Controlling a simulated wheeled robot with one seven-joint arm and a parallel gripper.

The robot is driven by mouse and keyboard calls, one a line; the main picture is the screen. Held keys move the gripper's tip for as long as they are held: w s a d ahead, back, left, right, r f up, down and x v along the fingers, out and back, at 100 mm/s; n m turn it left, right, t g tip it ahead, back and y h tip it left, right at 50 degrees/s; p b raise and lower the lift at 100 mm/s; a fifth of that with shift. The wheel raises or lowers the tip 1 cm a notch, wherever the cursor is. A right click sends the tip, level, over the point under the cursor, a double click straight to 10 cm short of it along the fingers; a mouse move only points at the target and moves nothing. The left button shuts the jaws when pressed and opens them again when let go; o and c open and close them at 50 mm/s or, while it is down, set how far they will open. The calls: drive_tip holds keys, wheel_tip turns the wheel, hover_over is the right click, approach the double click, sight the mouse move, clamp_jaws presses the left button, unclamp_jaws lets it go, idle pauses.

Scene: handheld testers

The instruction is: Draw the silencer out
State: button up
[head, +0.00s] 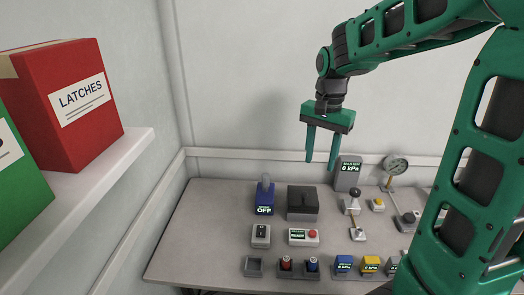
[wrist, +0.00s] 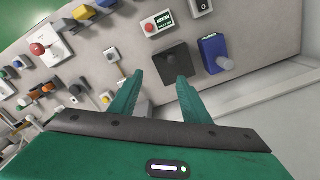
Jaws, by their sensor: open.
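I cannot tell which thing is the silencer; no label I can read names it. My gripper (head: 320,165) is open and empty, fingers pointing down, raised above the back of the grey bench (head: 215,225). In the wrist view its fingers (wrist: 160,76) are apart, with a black box (wrist: 174,62) seen between and beyond the tips. In the head view the black box (head: 303,205) stands beside a blue unit (head: 264,198) marked OFF with a grey knob on top. A red cylinder (head: 286,262) and a blue cylinder (head: 312,263) stand in dark holders at the front.
A white box with a red button (head: 302,237), a rocker switch (head: 261,235) and an empty grey tray (head: 254,267) are on the bench. A kPa display (head: 348,172), a gauge (head: 395,165) and levers stand right. A shelf (head: 95,190) with a red LATCHES box is left.

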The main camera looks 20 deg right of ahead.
sight(266, 174)
drive_tip(key=w+a+f+m, duration=0.1)
drive_tip(key=w+a, duration=0.2)
drive_tip(key=w, duration=0.1)
drive_tip(key=w+a+f, duration=0.1)
drive_tip(key=w+a, duration=0.3)
drive_tip(key=w+a+f+m, duration=0.1)
drive_tip(key=w+a, duration=0.3)
drive_tip(key=w, duration=0.1)
drive_tip(key=shift+a+f+m, duration=0.15)
drive_tip(key=shift+f+m, duration=0.15)
drive_tip(key=shift+f, duration=0.25)
wheel_tip(266, 174, down, 10)
